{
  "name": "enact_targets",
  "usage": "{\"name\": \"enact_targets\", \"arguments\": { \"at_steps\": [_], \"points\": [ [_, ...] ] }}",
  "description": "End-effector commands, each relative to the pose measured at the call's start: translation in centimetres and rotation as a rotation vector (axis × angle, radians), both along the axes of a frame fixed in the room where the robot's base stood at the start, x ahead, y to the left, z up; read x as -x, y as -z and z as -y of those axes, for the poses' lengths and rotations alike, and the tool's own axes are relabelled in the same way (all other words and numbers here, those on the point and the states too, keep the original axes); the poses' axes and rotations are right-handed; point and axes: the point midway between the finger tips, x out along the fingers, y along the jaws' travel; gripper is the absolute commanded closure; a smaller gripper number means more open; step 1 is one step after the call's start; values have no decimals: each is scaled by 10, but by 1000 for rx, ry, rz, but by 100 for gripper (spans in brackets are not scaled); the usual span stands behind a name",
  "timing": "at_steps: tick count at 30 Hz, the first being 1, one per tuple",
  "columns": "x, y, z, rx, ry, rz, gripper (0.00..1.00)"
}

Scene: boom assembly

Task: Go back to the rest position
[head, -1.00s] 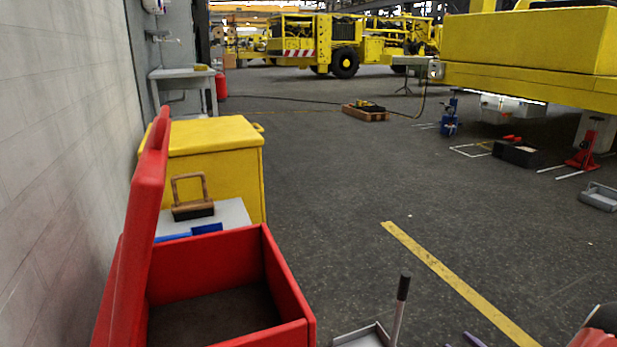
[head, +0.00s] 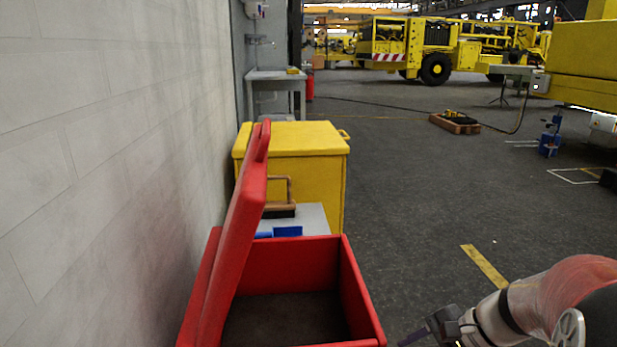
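My arm reaches in from the lower right corner, with a pale, semi-transparent red section. My gripper (head: 418,334) is at its end, near the bottom edge, just right of the open red box (head: 362,290). Its dark fingers are small and partly cut off by the frame, so I cannot tell if they are open or shut. No held object shows.
The red box has its lid (head: 235,240) raised against the left wall (head: 100,150). Behind it stand a light surface with a wooden-handled tool (head: 282,209) and a yellow bin (head: 300,150). Open floor (head: 430,190) lies to the right. Yellow machines (head: 440,45) stand far back.

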Motion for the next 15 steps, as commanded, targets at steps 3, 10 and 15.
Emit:
{"name": "enact_targets", "arguments": {
  "at_steps": [3, 10, 15],
  "points": [
    [23, -27, -28, 201, -202, 74, 48],
    [67, -71, -56, 598, -571, 289, 48],
    [87, -98, -62, 820, -751, 456, 48]
  ]
}}
